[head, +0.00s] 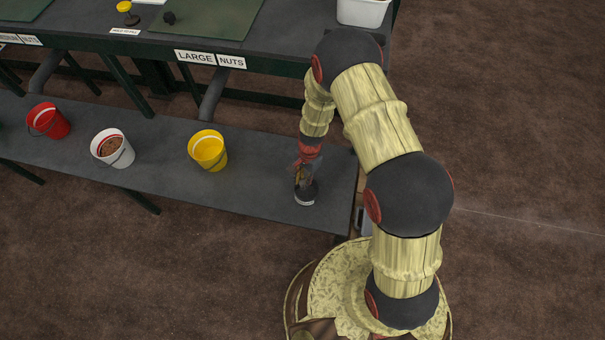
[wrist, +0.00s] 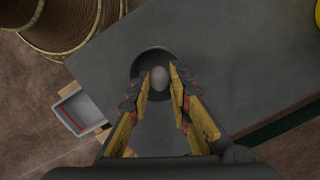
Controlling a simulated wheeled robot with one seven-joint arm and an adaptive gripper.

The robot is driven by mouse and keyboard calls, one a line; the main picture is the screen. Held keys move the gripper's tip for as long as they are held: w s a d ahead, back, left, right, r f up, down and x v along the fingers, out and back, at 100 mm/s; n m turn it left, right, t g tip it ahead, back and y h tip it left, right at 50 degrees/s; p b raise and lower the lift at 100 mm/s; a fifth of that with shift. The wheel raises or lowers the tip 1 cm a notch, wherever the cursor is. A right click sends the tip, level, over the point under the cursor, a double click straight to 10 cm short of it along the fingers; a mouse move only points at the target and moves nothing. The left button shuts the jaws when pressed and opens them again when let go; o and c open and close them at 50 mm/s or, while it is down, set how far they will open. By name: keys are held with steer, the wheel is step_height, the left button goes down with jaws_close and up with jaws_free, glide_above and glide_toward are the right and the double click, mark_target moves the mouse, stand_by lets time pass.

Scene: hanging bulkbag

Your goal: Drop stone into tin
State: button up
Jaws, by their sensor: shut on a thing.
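My gripper (wrist: 161,76) is shut on a pale, rounded stone (wrist: 160,78), held between its fingertips in the wrist view. Below the stone is a dark round tin (wrist: 150,53); its upper rim shows beyond the fingertips, and the fingers cover its nearer part. From above, the stone lies within the tin's outline; its exact height over the tin is hard to tell. In the head view, the tin (head: 306,197) stands near the right end of the low grey bench, and my gripper (head: 303,176) points down right over it. The stone cannot be made out there.
The low bench (head: 260,187) also holds a yellow bucket (head: 208,152), a white bucket with brown contents (head: 113,150) and a red bucket (head: 48,121). A higher table (head: 280,30) with a white tub (head: 362,12) stands behind. A grey bin (wrist: 76,110) sits beyond the bench end.

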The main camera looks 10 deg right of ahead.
step_height(320, 180, down, 6)
steer(key=b, duration=0.4)
steer(key=shift+r, duration=0.15)
steer(key=o, duration=1.1)
steer(key=shift+c, duration=0.2)
steer(key=shift+r, duration=0.1)
step_height(320, 180, up, 12)
steer(key=w+d, duration=0.1)
steer(key=shift+d, duration=0.15)
